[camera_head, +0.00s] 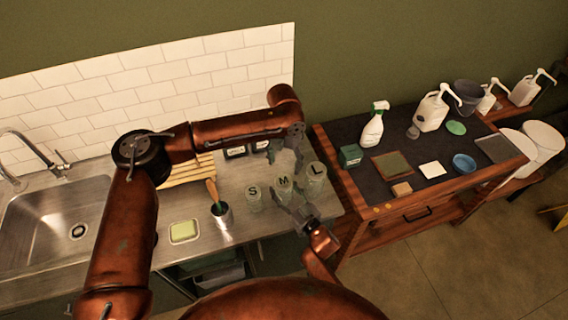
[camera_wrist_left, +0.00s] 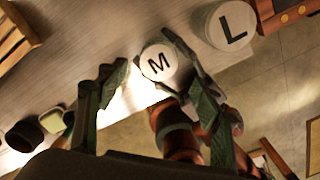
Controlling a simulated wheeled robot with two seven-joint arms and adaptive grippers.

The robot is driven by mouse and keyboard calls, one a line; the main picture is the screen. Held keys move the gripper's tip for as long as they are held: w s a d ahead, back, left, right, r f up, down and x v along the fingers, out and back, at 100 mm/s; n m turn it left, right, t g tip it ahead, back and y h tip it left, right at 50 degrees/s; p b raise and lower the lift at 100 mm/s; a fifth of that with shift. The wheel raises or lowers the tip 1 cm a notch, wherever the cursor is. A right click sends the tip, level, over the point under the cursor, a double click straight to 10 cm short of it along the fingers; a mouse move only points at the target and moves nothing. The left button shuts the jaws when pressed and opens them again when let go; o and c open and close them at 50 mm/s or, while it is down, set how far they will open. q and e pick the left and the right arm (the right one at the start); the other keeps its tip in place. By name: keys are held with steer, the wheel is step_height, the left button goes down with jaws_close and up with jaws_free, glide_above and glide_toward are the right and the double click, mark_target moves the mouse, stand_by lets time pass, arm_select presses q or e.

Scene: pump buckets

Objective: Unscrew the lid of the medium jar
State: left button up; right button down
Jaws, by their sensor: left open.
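The medium jar (camera_head: 284,188) stands on the metal counter between the small jar (camera_head: 254,194) and the large jar (camera_head: 316,174). Its white lid marked M (camera_wrist_left: 158,63) is on top and shows in the left wrist view. My left gripper (camera_head: 285,158) is open above the jars. In the left wrist view its fingers (camera_wrist_left: 148,76) are spread to either side of the M lid, with a gap on the left. My right gripper (camera_head: 291,205) is low beside the medium jar's near side. Its fingertips are partly hidden, and I cannot tell whether it grips the jar.
The large jar's lid (camera_wrist_left: 230,25) is close beside my left gripper's right finger. A brush holder (camera_head: 221,212) and green sponge (camera_head: 184,231) are to the left. A wooden table (camera_head: 345,228) with bottles and dishes stands right. A sink (camera_head: 60,225) is far left.

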mark_target(283, 180)
arm_select(q)
steer(key=shift+s+a+f, duration=0.1)
steer(key=shift+s+f, duration=0.1)
steer(key=shift+f, duration=0.1)
step_height(283, 180, down, 8)
steer(key=shift+r, duration=0.25)
steer(key=shift+c, duration=0.7)
